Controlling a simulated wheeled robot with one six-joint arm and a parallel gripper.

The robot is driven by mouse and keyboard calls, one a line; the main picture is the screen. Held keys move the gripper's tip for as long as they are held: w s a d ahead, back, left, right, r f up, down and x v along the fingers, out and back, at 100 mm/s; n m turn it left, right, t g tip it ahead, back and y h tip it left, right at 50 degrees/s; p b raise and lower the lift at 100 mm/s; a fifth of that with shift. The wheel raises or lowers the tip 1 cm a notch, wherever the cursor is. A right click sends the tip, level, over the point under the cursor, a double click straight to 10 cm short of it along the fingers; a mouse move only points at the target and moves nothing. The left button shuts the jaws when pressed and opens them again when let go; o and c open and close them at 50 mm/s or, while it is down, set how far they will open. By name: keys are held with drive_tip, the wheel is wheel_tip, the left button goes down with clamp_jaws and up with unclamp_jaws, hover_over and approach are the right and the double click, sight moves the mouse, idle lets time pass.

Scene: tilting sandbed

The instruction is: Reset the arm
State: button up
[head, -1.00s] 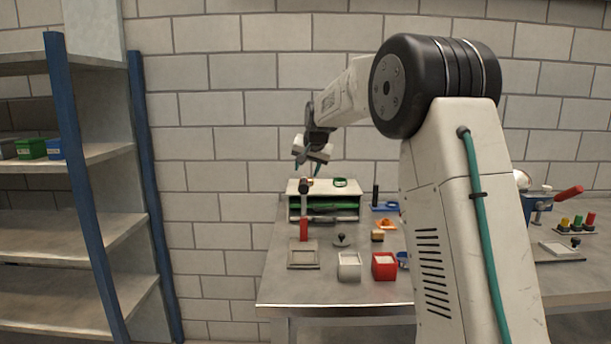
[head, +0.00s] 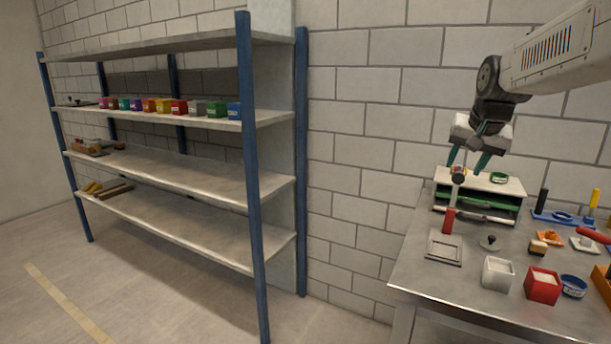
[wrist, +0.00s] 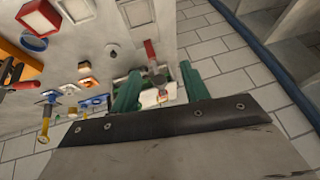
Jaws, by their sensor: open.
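My gripper (head: 468,160) is at the upper right in the head view, with its two green fingers apart and pointing down. It is above the back left part of the steel table (head: 405,275), over a small cabinet (head: 480,178) with a light top. In the wrist view my green fingers (wrist: 158,88) are spread, with nothing seen held between them. A hammer with a red handle (head: 449,220) stands or leans just in front of the cabinet, its head close below the fingertips; I cannot tell whether they touch it.
A white box (head: 497,273), a red box (head: 541,286) and a blue bowl (head: 573,286) stand near the table's front. A square frame (head: 444,248) lies at its left. A blue-post shelf (head: 250,180) with several coloured boxes stands left. The floor between is clear.

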drive_tip(key=s+a+f+n+g, duration=0.1)
drive_tip(key=s+a+f+n, duration=0.1)
drive_tip(key=s, duration=1)
drive_tip(key=s+a+f+n+g, duration=0.1)
drive_tip(key=s+a+f, duration=0.4)
drive_tip(key=s, duration=0.8)
drive_tip(key=s+a+f+n+g, duration=0.2)
drive_tip(key=s+a+f, duration=0.1)
drive_tip(key=s, duration=1)
drive_tip(key=shift+a+f+n+y, duration=0.3)
drive_tip(key=shift+a+f, duration=0.05)
drive_tip(key=shift+f, duration=0.15)
